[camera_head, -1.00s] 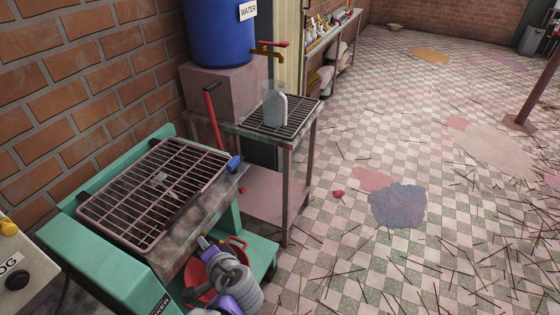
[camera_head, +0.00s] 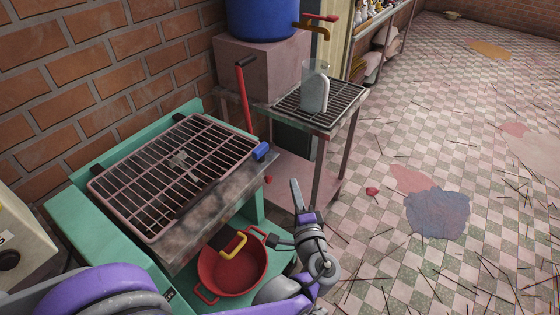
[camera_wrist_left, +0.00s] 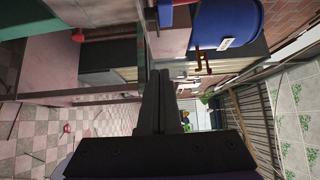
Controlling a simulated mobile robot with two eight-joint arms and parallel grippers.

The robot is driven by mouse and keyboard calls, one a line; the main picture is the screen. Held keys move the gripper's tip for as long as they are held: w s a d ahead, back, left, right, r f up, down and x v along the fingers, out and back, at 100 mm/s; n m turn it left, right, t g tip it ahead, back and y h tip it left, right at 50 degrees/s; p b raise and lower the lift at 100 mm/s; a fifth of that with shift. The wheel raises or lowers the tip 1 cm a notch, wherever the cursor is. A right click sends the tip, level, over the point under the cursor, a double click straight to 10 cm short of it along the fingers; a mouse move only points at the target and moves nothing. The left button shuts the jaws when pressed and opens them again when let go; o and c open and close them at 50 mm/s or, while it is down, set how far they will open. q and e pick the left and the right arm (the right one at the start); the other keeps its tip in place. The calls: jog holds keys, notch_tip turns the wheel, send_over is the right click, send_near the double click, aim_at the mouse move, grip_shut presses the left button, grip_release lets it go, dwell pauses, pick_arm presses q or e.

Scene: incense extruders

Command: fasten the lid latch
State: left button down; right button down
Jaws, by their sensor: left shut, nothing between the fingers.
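The lid is a pinkish-brown wire grille (camera_head: 172,170) lying flat over the top of the green machine (camera_head: 95,240). A red lever (camera_head: 243,100) stands upright behind its right side. A blue piece (camera_head: 262,150), perhaps the latch grip, sits at the lid's right edge; I cannot tell if it is engaged. My left gripper (camera_head: 294,184) is shut and empty, fingers pointing up, to the right of the machine and below the blue piece, apart from it. In the left wrist view, the shut fingers (camera_wrist_left: 160,78) point toward a blue piece (camera_wrist_left: 165,12) at the top edge. My right gripper is out of view.
A red pot (camera_head: 232,275) stands on the machine's lower ledge, with a yellow handle (camera_head: 241,244) above it. Behind is a metal table (camera_head: 325,118) with a clear jug (camera_head: 314,88), beside a blue water barrel (camera_head: 262,18). The floor to the right is mostly open, strewn with sticks.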

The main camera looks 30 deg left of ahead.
aim_at(275, 157)
pick_arm(q)
jog(key=x, duration=0.4)
jog(key=s+a+b+x, duration=0.1)
jog(key=x, duration=0.3)
jog(key=s+a+x, duration=0.1)
jog(key=x, duration=0.4)
